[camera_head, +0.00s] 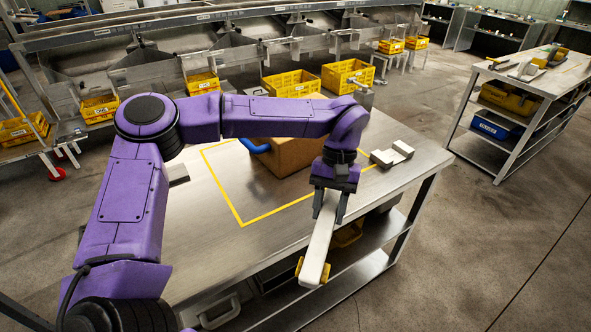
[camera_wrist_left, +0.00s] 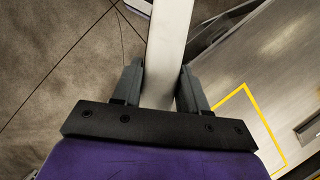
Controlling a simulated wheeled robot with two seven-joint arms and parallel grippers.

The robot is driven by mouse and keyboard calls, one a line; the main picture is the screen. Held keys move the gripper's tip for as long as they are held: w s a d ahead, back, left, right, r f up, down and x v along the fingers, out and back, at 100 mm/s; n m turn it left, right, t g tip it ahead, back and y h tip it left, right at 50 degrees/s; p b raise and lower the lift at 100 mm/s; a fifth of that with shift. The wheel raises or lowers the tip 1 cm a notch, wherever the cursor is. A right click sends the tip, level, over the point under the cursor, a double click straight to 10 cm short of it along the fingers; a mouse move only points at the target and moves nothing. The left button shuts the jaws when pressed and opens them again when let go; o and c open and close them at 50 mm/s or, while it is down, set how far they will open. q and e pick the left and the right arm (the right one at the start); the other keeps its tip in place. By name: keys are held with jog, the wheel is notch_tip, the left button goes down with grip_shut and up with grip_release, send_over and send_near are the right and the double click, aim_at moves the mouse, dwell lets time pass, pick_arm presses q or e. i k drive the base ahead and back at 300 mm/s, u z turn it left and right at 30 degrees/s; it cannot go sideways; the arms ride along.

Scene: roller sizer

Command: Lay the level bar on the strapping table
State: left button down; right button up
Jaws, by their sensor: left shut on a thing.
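The level bar (camera_head: 319,248) is a long pale bar with yellow at its lower end. My left gripper (camera_head: 330,207) is shut on it, and the bar hangs out toward the camera, across the table's front edge in the picture. In the left wrist view the bar (camera_wrist_left: 169,40) runs up between the two fingers of the gripper (camera_wrist_left: 160,88), with floor to its left and the table to its right. The strapping table (camera_head: 205,238) is a steel table with a yellow outline on its top. My right gripper is not in view.
A cardboard box (camera_head: 285,155) with a blue item (camera_head: 255,146) at its left stands inside the yellow outline, partly behind my left arm. A pale metal block (camera_head: 392,154) lies near the table's right end. The tabletop left of the outline's front corner is clear.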

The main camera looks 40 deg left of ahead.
aim_at(203, 193)
jog(key=z, duration=0.8)
jog(key=i, duration=0.75)
jog(key=u, duration=2.55)
jog(key=i, duration=0.5)
jog(key=z, duration=0.05)
